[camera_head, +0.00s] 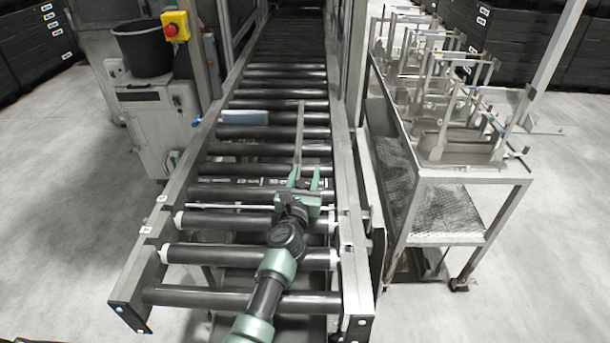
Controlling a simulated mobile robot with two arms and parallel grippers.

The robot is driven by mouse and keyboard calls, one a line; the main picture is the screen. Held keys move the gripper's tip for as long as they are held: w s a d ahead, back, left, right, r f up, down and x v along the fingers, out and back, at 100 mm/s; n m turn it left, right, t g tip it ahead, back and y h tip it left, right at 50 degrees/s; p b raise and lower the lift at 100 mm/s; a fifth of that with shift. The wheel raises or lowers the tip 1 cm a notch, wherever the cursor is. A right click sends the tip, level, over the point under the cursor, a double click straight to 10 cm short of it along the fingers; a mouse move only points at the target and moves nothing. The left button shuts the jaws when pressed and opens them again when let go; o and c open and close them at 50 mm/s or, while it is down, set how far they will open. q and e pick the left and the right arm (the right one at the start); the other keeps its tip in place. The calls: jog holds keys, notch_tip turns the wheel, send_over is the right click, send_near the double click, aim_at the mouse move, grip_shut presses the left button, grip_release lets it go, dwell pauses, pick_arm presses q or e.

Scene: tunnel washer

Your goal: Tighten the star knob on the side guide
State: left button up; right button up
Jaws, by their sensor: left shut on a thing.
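My left gripper (304,180) is over the rollers near the front of the conveyor, its green fingers pointing away along it. A narrow grey bar, which looks like the side guide (300,135), runs lengthwise above the rollers. Its near end meets my fingers. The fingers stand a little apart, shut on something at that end. The star knob does not show clearly; it seems to be hidden between the fingers, and its tightness cannot be told. My right gripper is not in view.
The roller conveyor has metal side rails (348,215). A blue-grey block (245,117) lies on the rollers farther back. A red emergency button (175,25) and a black bin (143,48) stand at left. A metal rack cart (470,178) stands close at right. The outer floor is clear.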

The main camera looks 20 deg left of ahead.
pick_arm(q)
jog(key=shift+d+r+m+h+p, duration=0.15)
jog(key=shift+r+m+h+p, duration=0.05)
jog(key=shift+m+h+p, duration=0.95)
jog(key=m+h, duration=0.1)
jog(key=h, duration=0.2)
jog(key=shift+d+p, duration=0.15)
jog(key=shift+p, duration=0.25)
jog(key=shift+d+f+m+g+h, duration=0.1)
jog(key=shift+d+m+g+h, duration=0.05)
jog(key=shift+m+h, duration=0.4)
jog(key=shift+d+f+m+g+h, duration=0.15)
jog(key=shift+m+h, duration=0.15)
jog(key=shift+h, duration=0.4)
jog(key=shift+s+d+r+m+g+h+b, duration=0.1)
jog(key=shift+s+d+m+g+h+b, duration=0.25)
jog(key=shift+m+g+h+b, duration=2.15)
jog(key=shift+s+d+f+m+g+h+b, duration=0.1)
jog(key=shift+s+d+m+g+h+b, duration=0.25)
jog(key=shift+m+g+h+b, duration=2.1)
jog(key=shift+s+d+r+m+g+h+b, duration=0.1)
jog(key=shift+s+d+m+g+h+b, duration=0.6)
jog(key=shift+b, duration=3.15)
jog(key=shift+w+a+g+h, duration=0.35)
jog(key=shift+g+h, duration=0.1)
jog(key=shift+g, duration=0.2)
jog(key=o, duration=1.4)
jog(key=shift+c, duration=0.2)
